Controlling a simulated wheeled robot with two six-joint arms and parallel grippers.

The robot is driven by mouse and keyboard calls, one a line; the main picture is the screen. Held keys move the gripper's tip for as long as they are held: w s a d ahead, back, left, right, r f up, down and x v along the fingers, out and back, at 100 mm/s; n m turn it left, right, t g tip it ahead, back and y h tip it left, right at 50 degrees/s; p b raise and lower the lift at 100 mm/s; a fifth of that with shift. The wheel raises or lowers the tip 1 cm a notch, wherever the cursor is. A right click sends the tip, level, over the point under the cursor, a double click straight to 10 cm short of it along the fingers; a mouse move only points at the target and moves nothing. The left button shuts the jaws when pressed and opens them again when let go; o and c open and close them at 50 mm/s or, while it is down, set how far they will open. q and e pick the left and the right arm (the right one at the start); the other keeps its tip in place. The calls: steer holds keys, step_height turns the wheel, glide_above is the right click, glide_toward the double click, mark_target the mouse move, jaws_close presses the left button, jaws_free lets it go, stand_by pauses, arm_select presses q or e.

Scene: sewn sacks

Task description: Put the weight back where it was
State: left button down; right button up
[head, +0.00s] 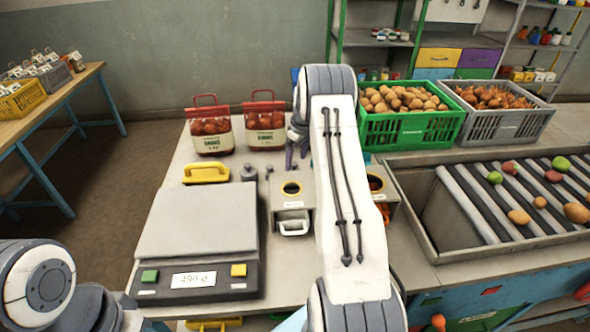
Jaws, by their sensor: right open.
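Two small dark grey weights stand on the table behind the scale: a wider one (249,174) and a slimmer one (269,172) just to its right. The flat scale (196,222) has an empty plate, and its display (193,280) seems to read 490 g. My right gripper (294,150) is open, a little right of and beyond the weights. It is partly hidden by my right arm, and I see nothing held in it. My left arm shows at the lower left, but its gripper is out of view.
Two red-topped sacks (211,130) (265,124) stand at the back. A yellow handled item (206,172) lies left of the weights. A box with a round hole (291,201) stands right of the scale. A green crate (408,128), a grey crate (498,124) and a roller tray (437,248) fill the right.

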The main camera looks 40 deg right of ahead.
step_height(320, 180, up, 7)
steer(key=s+b, duration=0.1)
steer(key=s+a+r+n, duration=0.1)
steer(key=a+r, duration=0.2)
steer(key=a, duration=1)
steer(key=s+a+r+n, duration=0.15)
steer(key=a+r, duration=0.25)
steer(key=a, duration=0.9)
steer(key=s+a+r+g, duration=0.1)
steer(key=s+a, duration=1)
steer(key=a, duration=0.1)
steer(key=s+a+f+n, duration=0.1)
steer(key=s+a, duration=0.1)
steer(key=s, duration=0.8)
steer(key=s+a+f+n, duration=0.1)
steer(key=s+a, duration=0.2)
steer(key=s, duration=0.8)
steer(key=shift+f+g+y, duration=0.2)
steer(key=shift+g+y, duration=0.1)
steer(key=shift+g, duration=0.1)
steer(key=shift+a, duration=0.1)
